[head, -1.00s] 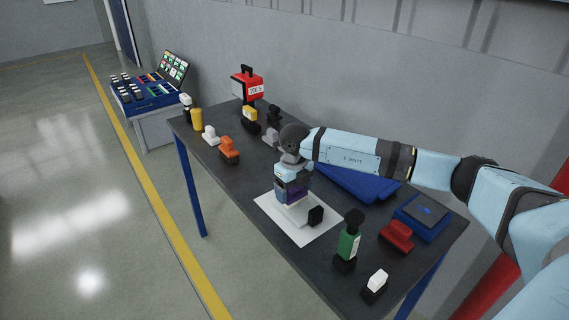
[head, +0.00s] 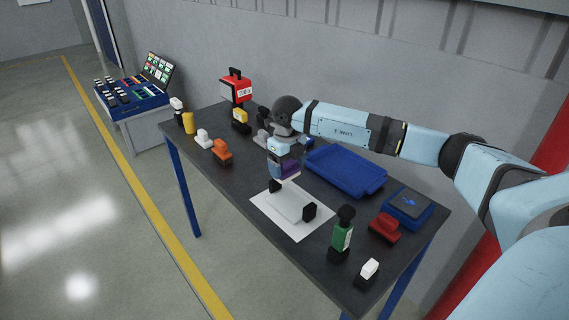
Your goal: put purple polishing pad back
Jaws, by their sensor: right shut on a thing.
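My right gripper (head: 284,166) comes in from the right over the middle of the table and points down. It is shut on the purple polishing pad (head: 289,169), which is partly hidden by the fingers. The pad is held above and behind a white sheet (head: 262,208). A pale block with black ends (head: 293,204) sits on that sheet. The left gripper is not in view.
The dark table (head: 237,177) holds a blue tray (head: 345,172) behind the gripper, a green bottle (head: 342,236), a red block (head: 384,228) and a blue box (head: 408,207) at right. An orange block (head: 222,152) and a yellow cylinder (head: 189,123) stand at left.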

